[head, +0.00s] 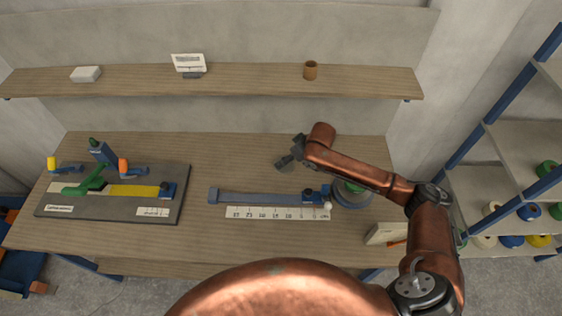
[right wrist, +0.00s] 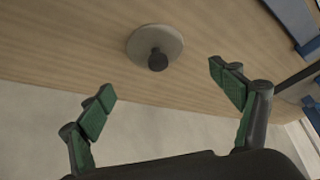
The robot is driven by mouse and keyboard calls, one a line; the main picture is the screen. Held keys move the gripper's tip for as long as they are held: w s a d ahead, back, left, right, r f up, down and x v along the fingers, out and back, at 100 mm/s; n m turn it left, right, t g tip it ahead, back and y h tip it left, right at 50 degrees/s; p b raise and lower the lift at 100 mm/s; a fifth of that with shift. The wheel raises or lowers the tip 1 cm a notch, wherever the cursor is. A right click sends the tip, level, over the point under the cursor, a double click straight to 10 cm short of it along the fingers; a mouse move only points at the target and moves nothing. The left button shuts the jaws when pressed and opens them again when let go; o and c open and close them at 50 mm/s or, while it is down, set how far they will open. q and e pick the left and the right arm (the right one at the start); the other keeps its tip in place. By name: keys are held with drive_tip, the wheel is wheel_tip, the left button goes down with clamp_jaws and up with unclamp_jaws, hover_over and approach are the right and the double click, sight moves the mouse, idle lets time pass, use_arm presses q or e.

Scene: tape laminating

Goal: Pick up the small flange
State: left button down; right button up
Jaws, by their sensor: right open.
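The small flange, a pale grey disc (right wrist: 146,38) with a dark knob (right wrist: 158,60), rests on the wooden table in the right wrist view. I cannot make it out in the head view, where my right arm may cover it. My right gripper (right wrist: 170,98) is open and empty, its green-padded fingers spread to either side below the disc in the picture, not touching it. In the head view the right gripper (head: 288,160) hangs over the back middle of the table. My left gripper is out of view.
A blue bar tool (head: 262,196) lies behind a white ruler (head: 270,213) on the table (head: 220,250). A dark board (head: 125,208) with a green-and-yellow fixture is at left. A round grey-blue base (head: 352,200) sits under my right arm. A wall shelf (head: 240,82) runs behind.

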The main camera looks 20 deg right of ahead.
sight(288, 169)
drive_tip(key=shift+w+d+f, duration=0.1)
drive_tip(key=shift+w+d, duration=0.05)
drive_tip(key=shift+w, duration=0.05)
drive_tip(key=shift+w+a+f, duration=0.1)
drive_tip(key=shift+a+f, duration=0.15)
drive_tip(key=shift+f, duration=0.15)
drive_tip(key=shift+x, duration=1.2)
drive_tip(key=x, duration=0.4)
drive_tip(key=shift+d, duration=0.1)
drive_tip(key=shift+r, duration=0.1)
drive_tip(key=shift+c, duration=0.9)
drive_tip(key=c, duration=1.3)
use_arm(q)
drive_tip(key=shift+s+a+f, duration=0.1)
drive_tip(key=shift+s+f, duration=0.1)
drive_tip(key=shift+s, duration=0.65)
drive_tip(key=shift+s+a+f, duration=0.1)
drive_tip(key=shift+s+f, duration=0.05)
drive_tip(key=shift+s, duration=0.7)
use_arm(e)
drive_tip(key=shift+s, duration=0.25)
clamp_jaws()
